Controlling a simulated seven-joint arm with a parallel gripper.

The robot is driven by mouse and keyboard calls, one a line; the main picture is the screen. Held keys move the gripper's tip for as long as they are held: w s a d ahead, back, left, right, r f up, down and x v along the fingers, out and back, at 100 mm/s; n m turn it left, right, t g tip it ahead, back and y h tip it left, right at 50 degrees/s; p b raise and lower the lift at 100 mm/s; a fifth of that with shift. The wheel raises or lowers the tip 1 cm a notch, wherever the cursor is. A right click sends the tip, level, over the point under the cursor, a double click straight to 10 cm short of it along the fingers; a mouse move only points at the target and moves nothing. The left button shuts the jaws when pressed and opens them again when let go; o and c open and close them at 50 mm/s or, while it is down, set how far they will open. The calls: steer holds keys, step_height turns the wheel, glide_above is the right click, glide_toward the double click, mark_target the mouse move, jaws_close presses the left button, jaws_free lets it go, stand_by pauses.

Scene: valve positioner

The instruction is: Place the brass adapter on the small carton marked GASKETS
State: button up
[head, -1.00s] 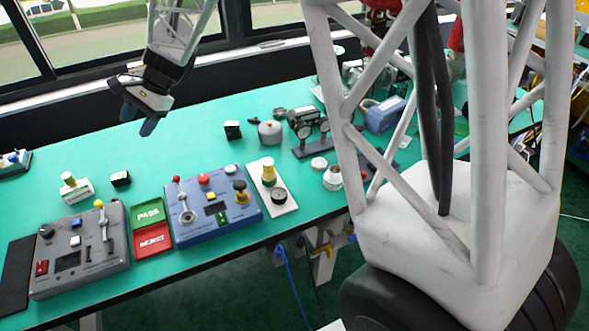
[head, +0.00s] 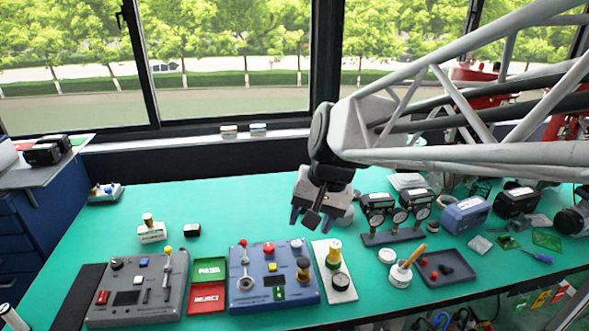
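A small white carton (head: 152,236) stands at the left of the green table. Its print is too small to read. A small upright brass-coloured piece with a pale part (head: 148,220) stands on top of the carton and looks like the brass adapter. My gripper (head: 312,221) hangs over the middle of the table, well to the right of the carton, fingers pointing down. Its blue fingertips are apart. A dark square shape shows between them; I cannot tell whether it is on the table behind.
A black cube (head: 192,230) stands right of the carton. In front are a grey control panel (head: 163,306), green and red trays (head: 207,299) and a blue control panel (head: 262,297). Gauges (head: 398,212) stand right of my gripper.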

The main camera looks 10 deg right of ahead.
steer(key=s+d+n+h, duration=0.1)
steer(key=s+d, duration=0.2)
steer(key=s, duration=0.3)
steer(key=s+d+f+n+t+h, duration=0.1)
steer(key=s+d+h, duration=0.1)
steer(key=s+d, duration=0.2)
steer(key=shift+s+f+n, duration=0.25)
steer(key=shift+s+n, duration=0.15)
steer(key=shift+s, duration=0.6)
